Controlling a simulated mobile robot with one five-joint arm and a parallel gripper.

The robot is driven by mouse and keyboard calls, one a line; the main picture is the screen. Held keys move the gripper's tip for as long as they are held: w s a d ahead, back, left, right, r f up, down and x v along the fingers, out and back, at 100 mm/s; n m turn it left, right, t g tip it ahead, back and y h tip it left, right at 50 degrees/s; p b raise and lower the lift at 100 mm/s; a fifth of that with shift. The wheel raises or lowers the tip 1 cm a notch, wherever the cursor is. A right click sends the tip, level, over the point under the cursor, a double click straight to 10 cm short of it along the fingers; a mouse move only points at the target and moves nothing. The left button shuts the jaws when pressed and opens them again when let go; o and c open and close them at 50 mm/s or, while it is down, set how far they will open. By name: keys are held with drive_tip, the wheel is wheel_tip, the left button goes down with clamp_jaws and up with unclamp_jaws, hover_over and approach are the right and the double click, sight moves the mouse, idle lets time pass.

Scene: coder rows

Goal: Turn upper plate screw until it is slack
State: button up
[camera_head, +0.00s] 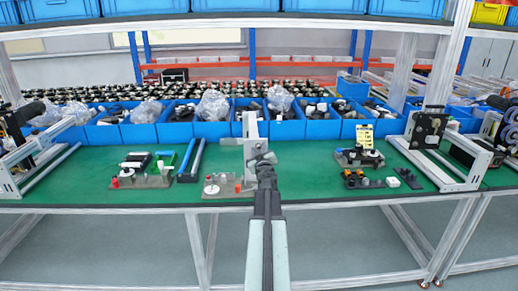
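My arm reaches forward over the green bench, and my gripper (262,158) is at its far end in the middle of the view. It is small and dark, so I cannot tell whether it is open or shut. Right behind it stands an upright light grey plate (250,128). The upper plate screw cannot be made out; it is too small or hidden by my gripper. I cannot tell whether my gripper touches the plate. A grey fixture base (222,190) with a white round part and a red knob (238,187) sits just left of my arm.
The green bench top (310,185) has free room right of my arm. A fixture with black parts (360,157) stands at right, another with a red knob (140,181) at left. Blue bins (286,129) line the back. Metal frames (432,165) stand at both ends.

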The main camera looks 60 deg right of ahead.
drive_tip(key=m, duration=0.9)
drive_tip(key=shift+m, duration=0.4)
